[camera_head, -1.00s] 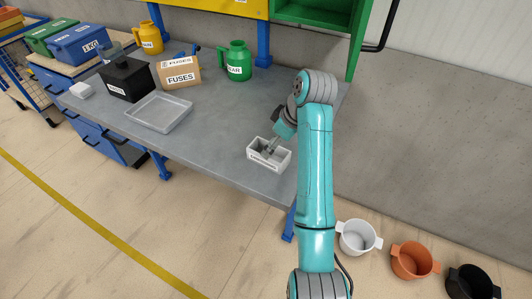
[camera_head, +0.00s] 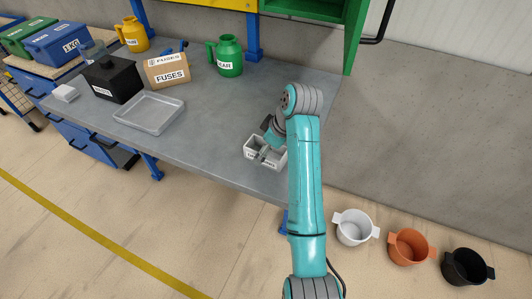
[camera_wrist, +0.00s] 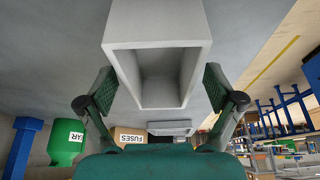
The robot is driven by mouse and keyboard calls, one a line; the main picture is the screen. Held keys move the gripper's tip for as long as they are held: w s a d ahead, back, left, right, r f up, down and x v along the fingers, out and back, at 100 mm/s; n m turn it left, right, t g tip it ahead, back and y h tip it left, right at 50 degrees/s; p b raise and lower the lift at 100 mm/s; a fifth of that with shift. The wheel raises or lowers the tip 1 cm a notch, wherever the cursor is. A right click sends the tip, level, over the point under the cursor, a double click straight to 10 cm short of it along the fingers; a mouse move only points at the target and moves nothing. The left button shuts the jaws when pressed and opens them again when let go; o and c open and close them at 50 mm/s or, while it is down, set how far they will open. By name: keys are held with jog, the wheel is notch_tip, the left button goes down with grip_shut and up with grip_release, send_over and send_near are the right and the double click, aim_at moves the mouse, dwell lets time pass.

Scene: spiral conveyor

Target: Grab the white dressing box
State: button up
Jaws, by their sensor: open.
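A white open-topped box (camera_head: 255,159) with a small label that I cannot read stands near the front right edge of the grey table. It fills the upper middle of the wrist view (camera_wrist: 155,25), with its hollow inside showing empty. My gripper (camera_head: 262,153) is over the box in the head view and partly covers it. In the wrist view my gripper (camera_wrist: 160,90) is open, with one finger on each side of the box. I see gaps between the fingers and the box walls. I cannot tell whether the fingertips touch it.
On the table (camera_head: 215,125) are a clear tray (camera_head: 150,112), a black box (camera_head: 113,80), a FUSES carton (camera_head: 167,70), a green jug (camera_head: 229,57), a yellow jug (camera_head: 134,35) and a small white block (camera_head: 66,93). Several pots, including an orange one (camera_head: 408,248), stand on the floor at right.

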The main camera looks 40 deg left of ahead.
jog(key=shift+f, duration=0.15)
jog(key=c, duration=1.2)
jog(key=shift+c, duration=0.2)
